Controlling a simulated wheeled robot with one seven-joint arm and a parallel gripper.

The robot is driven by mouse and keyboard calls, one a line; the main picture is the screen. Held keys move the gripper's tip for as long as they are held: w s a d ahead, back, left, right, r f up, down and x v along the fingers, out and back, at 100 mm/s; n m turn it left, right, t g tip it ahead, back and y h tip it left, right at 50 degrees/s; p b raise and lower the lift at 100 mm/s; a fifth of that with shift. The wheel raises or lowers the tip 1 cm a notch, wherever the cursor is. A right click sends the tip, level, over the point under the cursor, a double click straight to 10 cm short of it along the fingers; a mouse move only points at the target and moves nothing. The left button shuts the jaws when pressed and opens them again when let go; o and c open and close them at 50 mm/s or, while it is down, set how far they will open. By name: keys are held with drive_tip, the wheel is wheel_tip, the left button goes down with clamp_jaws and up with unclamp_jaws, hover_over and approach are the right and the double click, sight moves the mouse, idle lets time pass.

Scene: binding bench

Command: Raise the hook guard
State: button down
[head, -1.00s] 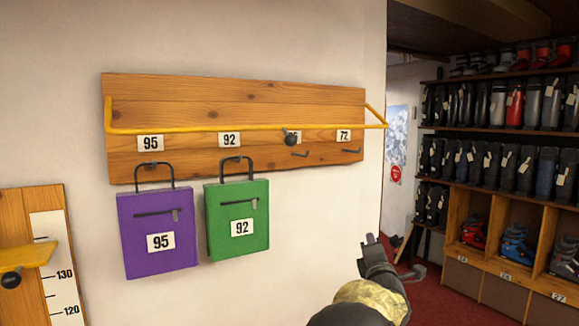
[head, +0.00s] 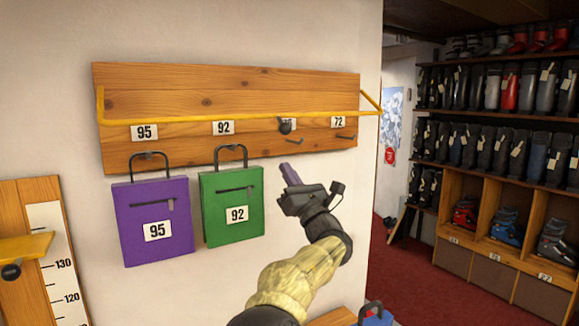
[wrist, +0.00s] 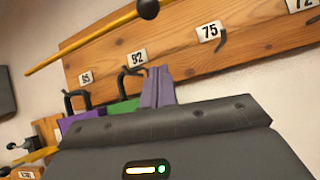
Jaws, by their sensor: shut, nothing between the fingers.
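The hook guard (head: 215,119) is a yellow bar running across the front of the wooden hook board (head: 200,77), level with the number labels. A round black knob (head: 285,126) sits on the bar right of centre. The bar and the knob (wrist: 148,9) also show at the top of the wrist view. My gripper (head: 288,172) is shut and empty, below the board and right of the green bag (head: 231,220). It is apart from the bar and knob. In the wrist view its purple fingers (wrist: 157,86) are together, pointing toward the board.
A purple bag (head: 152,240) and the green bag hang under labels 95 and 92. Two bare hooks show at the right. A height scale (head: 60,270) is at lower left. Boot shelves (head: 490,180) stand at right, past the wall's edge. A blue item shows low beside a wooden surface.

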wheel_tip(320, 180, up, 7)
drive_tip(key=w+a+p, duration=0.1)
drive_tip(key=w+p, duration=0.1)
drive_tip(key=p, duration=0.5)
drive_tip(key=shift+w+a+p, duration=0.25)
drive_tip(key=shift+w+p, duration=0.05)
drive_tip(key=shift+p, duration=0.05)
drive_tip(key=shift+s+r, duration=0.1)
drive_tip(key=shift+s, duration=0.05)
